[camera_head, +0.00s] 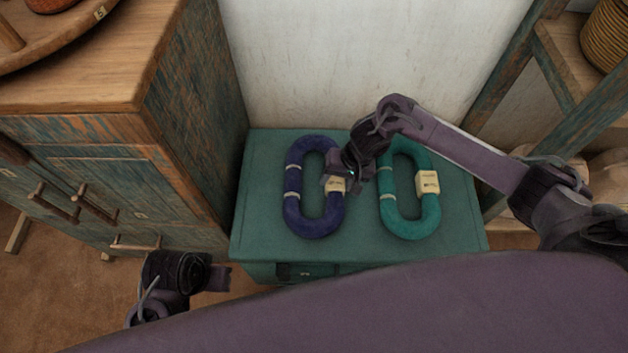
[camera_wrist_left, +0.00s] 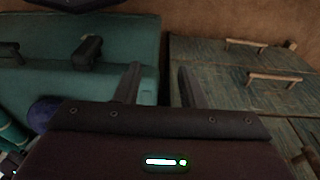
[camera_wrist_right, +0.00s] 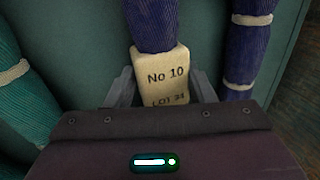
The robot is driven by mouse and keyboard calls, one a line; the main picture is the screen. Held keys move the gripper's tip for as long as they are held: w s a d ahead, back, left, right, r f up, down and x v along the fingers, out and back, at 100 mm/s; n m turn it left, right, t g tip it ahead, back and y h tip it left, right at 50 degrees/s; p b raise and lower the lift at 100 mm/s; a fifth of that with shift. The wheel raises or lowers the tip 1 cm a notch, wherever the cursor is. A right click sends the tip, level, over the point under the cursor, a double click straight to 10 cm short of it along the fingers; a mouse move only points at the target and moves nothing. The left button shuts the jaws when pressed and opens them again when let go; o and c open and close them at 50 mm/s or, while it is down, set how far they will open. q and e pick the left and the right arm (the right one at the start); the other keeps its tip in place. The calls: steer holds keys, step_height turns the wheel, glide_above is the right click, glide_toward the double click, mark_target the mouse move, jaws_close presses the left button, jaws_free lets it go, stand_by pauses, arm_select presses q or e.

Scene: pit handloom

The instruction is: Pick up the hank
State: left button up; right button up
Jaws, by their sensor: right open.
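A dark blue hank (camera_head: 300,205) with cream ties lies as a long loop on the left part of a green chest top. A teal hank (camera_head: 411,222) lies to its right. Each has a cream label on its right side. My right gripper (camera_head: 338,186) is at the blue hank's label. In the right wrist view its open fingers (camera_wrist_right: 164,88) stand on either side of this label (camera_wrist_right: 164,70), which reads "No 10"; whether they touch it is unclear. My left gripper (camera_head: 222,278) is in front of the chest; its fingers (camera_wrist_left: 158,82) are apart and empty.
The green chest (camera_head: 465,235) stands against a pale wall. A worn wooden cabinet (camera_head: 190,140) rises close on the left, with a round tray (camera_head: 60,45) on top. A wooden rack (camera_head: 560,60) stands at the right. The chest top between and around the hanks is bare.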

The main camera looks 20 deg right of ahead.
steer(key=c, duration=0.7)
steer(key=shift+r, duration=0.1)
